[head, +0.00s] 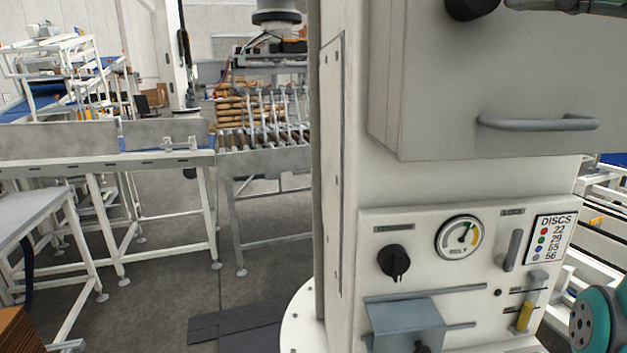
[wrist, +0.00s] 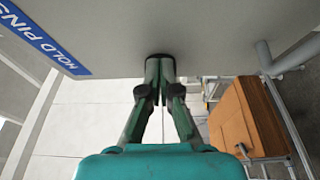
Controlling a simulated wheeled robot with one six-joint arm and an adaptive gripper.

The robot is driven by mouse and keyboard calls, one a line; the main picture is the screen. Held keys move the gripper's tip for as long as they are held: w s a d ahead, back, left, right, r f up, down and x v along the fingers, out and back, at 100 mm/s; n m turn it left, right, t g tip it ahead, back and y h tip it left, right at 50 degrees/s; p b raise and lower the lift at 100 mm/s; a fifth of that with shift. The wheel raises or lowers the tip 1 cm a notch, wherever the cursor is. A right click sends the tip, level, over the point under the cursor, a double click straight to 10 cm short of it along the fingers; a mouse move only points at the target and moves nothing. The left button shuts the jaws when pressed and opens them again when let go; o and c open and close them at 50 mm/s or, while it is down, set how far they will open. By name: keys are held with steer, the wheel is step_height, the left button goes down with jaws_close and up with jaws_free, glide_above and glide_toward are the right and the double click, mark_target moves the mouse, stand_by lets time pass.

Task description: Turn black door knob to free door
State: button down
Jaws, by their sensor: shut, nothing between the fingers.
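The black door knob (head: 470,6) sits at the top of the head view, on the face of the pale grey cabinet door (head: 430,75), partly cut off by the frame. In the head view my gripper (head: 512,4) shows only at the top edge, right of the knob. Whether the knob is turned cannot be seen.
A grey bar handle (head: 537,123) juts from the door's lower part. Below is a panel with a black selector (head: 394,262), a gauge (head: 459,238) and a discs label (head: 550,240). A blue "HOLD PINS" label (wrist: 45,40) shows in the wrist view. Conveyors (head: 100,145) stand left.

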steer(key=shift+a+r, duration=0.1)
steer(key=shift+r, duration=0.7)
stand_by(0.5)
steer(key=s+d, duration=0.1)
steer(key=s, duration=0.5)
steer(key=shift+r, duration=0.15)
steer(key=shift+d, duration=0.1)
steer(key=w+f, duration=0.3)
steer(key=w, duration=0.3)
steer(key=shift+a, duration=0.25)
stand_by(0.7)
